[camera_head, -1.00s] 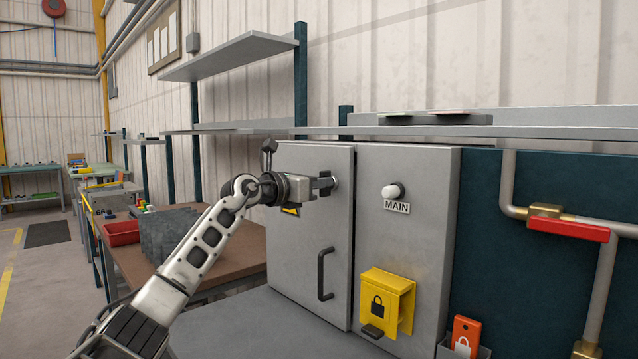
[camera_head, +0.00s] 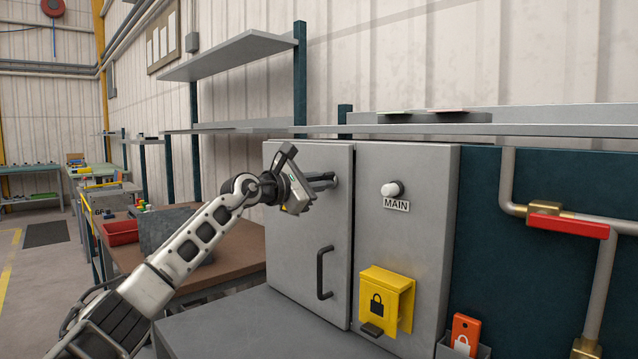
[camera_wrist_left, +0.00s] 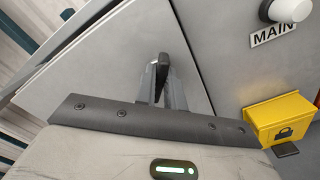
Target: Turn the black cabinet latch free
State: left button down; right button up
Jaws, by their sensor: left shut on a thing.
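The black cabinet latch (camera_wrist_left: 163,62) is at the upper right of the grey cabinet door (camera_head: 290,220), and my left gripper (camera_head: 322,181) is at it. The gripper is shut on the latch and is rolled over at a tilt. In the left wrist view the fingers (camera_wrist_left: 162,85) meet around the latch, and the door looks slanted. The fingers hide most of the latch. The door looks closed, with its black pull handle (camera_head: 325,273) lower on the same panel. My right gripper is not in view.
Right of the door are the white MAIN knob (camera_head: 392,189), a yellow lock box (camera_head: 386,297), and a red-handled valve (camera_head: 568,226) on pipes. A brown table with a red bin (camera_head: 121,232) stands at the left. A shelf (camera_head: 230,55) is above.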

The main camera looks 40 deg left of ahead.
pick_arm(q)
jog(key=shift+d+f+m+b, duration=0.1)
jog(key=shift+m+b, duration=0.1)
jog(key=shift+m, duration=1.35)
jog(key=shift+a+f+m+b, duration=0.1)
jog(key=shift+m+b, duration=0.1)
jog(key=shift+m, duration=1.4)
jog(key=shift+d+f+m+b, duration=0.1)
jog(key=shift+m+b, duration=0.1)
jog(key=shift+m, duration=1.35)
jog(key=c, duration=1.5)
grip_release()
jog(key=shift+s, duration=0.1)
